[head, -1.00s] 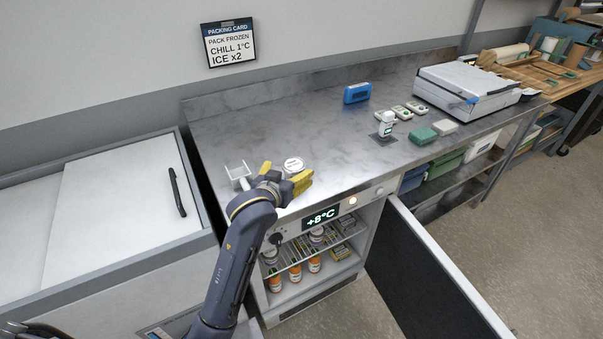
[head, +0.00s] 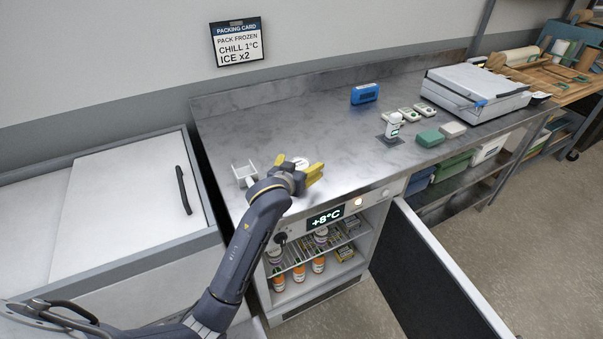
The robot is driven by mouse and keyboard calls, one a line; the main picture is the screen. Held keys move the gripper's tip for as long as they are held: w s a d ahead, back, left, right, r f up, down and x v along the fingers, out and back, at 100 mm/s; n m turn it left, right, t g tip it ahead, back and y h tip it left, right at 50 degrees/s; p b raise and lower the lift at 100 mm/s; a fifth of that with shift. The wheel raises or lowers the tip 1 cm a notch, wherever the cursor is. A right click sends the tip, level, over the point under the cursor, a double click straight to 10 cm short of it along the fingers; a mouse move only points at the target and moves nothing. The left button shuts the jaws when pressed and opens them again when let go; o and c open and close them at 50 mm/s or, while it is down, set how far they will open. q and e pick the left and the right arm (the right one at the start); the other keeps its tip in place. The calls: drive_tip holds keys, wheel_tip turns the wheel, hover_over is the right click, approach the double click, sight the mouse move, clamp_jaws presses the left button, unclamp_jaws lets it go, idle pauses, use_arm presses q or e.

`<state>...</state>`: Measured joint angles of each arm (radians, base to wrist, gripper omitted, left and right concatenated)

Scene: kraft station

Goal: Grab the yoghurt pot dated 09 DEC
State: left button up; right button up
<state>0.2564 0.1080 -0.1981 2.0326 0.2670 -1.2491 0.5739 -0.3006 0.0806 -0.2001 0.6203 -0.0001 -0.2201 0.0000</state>
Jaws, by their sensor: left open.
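My left gripper (head: 317,173), with yellow fingers, is open above the front edge of the steel counter, over the open fridge. A pot with a white, marked lid (head: 300,162) stands on the counter just behind the gripper, which partly hides it. Whether they touch I cannot tell. Inside the fridge, a pale pot (head: 321,236) and another pale pot (head: 275,257) stand on the upper wire shelf. No date can be read on any pot. My right gripper is not in view.
The fridge door (head: 432,270) stands open to the right. Several orange bottles (head: 298,272) stand on the lower shelf. A small white stand (head: 244,174) is left of the gripper. A white bottle (head: 393,125) and a blue box (head: 364,93) are farther right; the middle counter is clear.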

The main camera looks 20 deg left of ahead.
use_arm(q)
drive_tip(key=c, duration=1.4)
drive_tip(key=shift+f, duration=0.1)
